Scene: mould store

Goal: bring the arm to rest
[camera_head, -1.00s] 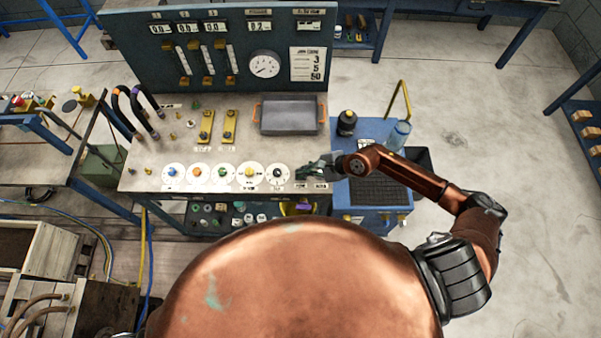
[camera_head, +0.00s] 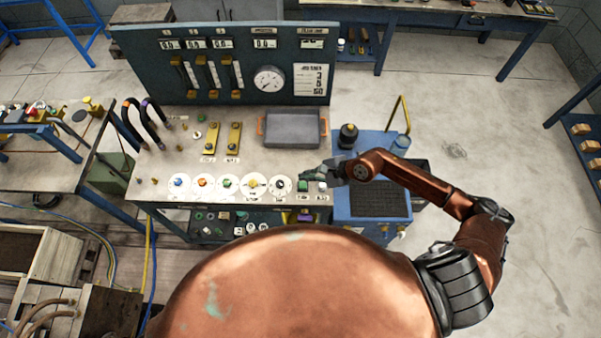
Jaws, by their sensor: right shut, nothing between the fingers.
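My right arm comes in from the right and bends left over the blue cart. My right gripper (camera_head: 309,175) is shut and empty, at the right front corner of the console bench (camera_head: 160,170). It is just above or at a green button (camera_head: 303,186) there; I cannot tell whether it touches. A white button (camera_head: 322,186) sits just right of the green one. A row of round dials (camera_head: 229,185) lies to the left of the gripper. My left gripper is not in view.
A grey tray (camera_head: 292,128) with orange handles lies on the bench behind the gripper. An upright gauge panel (camera_head: 225,65) stands at the back. A blue cart (camera_head: 372,215) with a dark bottle (camera_head: 347,137) is at the right.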

